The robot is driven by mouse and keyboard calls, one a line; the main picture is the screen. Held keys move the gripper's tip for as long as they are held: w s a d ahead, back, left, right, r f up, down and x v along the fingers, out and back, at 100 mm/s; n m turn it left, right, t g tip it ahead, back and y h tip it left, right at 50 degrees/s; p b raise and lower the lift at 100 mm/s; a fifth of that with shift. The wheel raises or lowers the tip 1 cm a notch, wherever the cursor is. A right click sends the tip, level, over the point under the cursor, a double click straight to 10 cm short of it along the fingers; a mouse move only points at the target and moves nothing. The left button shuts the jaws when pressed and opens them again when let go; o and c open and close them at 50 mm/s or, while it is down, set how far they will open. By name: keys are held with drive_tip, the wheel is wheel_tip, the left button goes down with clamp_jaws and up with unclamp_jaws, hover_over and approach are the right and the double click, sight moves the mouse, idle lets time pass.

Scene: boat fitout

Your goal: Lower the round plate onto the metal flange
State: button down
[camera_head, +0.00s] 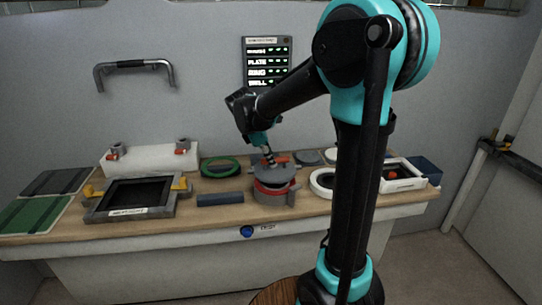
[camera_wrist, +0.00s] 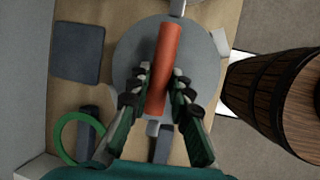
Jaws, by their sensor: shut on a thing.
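The round grey plate (camera_wrist: 203,62) has an orange-red bar handle (camera_wrist: 165,50) across its middle. My gripper (camera_wrist: 164,80) has its fingers on either side of this handle and is shut on it. In the head view the plate (camera_head: 274,174) is level or nearly so, directly over the grey metal flange (camera_head: 271,198). A red band shows between the two; I cannot tell whether they touch. In the wrist view the plate hides most of the flange, and only grey lugs stick out around its edge.
A green ring (camera_head: 220,167) lies behind and left on the wooden bench. A dark blue-grey block (camera_head: 220,199) lies left of the flange, and a white ring (camera_head: 321,183) right of it. A framed hatch (camera_head: 131,197) stands farther left. A wooden barrel (camera_wrist: 285,100) is beside the bench.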

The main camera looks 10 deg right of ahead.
sight(271, 169)
drive_tip(key=shift+f, duration=2.15)
